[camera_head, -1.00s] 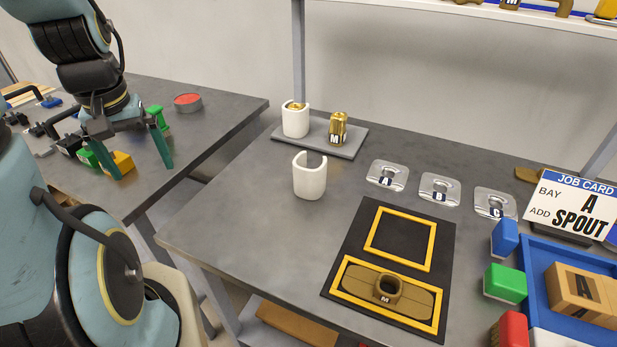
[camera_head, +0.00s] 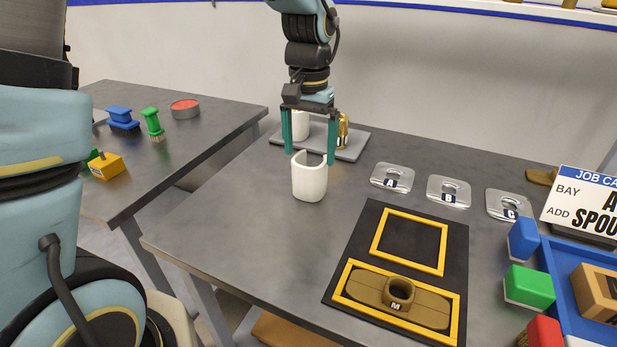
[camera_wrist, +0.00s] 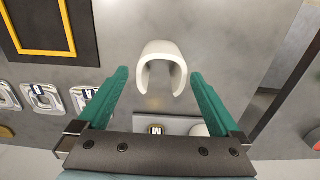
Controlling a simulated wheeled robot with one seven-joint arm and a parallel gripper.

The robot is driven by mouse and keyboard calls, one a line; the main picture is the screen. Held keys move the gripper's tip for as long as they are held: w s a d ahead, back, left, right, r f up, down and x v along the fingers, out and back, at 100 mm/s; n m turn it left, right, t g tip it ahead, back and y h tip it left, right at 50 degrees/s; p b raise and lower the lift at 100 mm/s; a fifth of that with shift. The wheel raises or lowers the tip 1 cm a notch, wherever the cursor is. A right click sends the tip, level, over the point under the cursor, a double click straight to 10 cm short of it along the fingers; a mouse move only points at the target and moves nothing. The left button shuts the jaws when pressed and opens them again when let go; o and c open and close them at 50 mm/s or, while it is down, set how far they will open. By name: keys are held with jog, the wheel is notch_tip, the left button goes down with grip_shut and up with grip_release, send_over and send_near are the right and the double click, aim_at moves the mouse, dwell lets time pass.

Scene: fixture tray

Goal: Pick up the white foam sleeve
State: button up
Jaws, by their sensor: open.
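The white foam sleeve (camera_head: 309,182) stands upright on the grey table, a C-shaped wall with an open slot. It also shows in the wrist view (camera_wrist: 163,47), its slot facing my gripper's base. My gripper (camera_head: 310,157) is open and empty, pointing down over the sleeve. In the wrist view my gripper's fingertips (camera_wrist: 159,75) lie to either side of the sleeve, with a gap on both sides. I cannot tell how far down the tips reach beside it.
A second white sleeve (camera_head: 300,125) and a gold piece (camera_head: 343,132) stand close behind on a grey plate (camera_head: 352,151), partly hidden by my fingers. Clear lettered holders (camera_head: 392,178) are to the right. A black mat (camera_head: 364,225) with yellow frames lies in front. The table's left side is clear.

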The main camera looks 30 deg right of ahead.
aim_at(308, 173)
jog(key=shift+w+f+p, duration=0.2)
jog(key=shift+f+p, duration=0.85)
jog(key=shift+f, duration=2.4)
jog(key=shift+c, duration=0.2)
jog(key=c, duration=1)
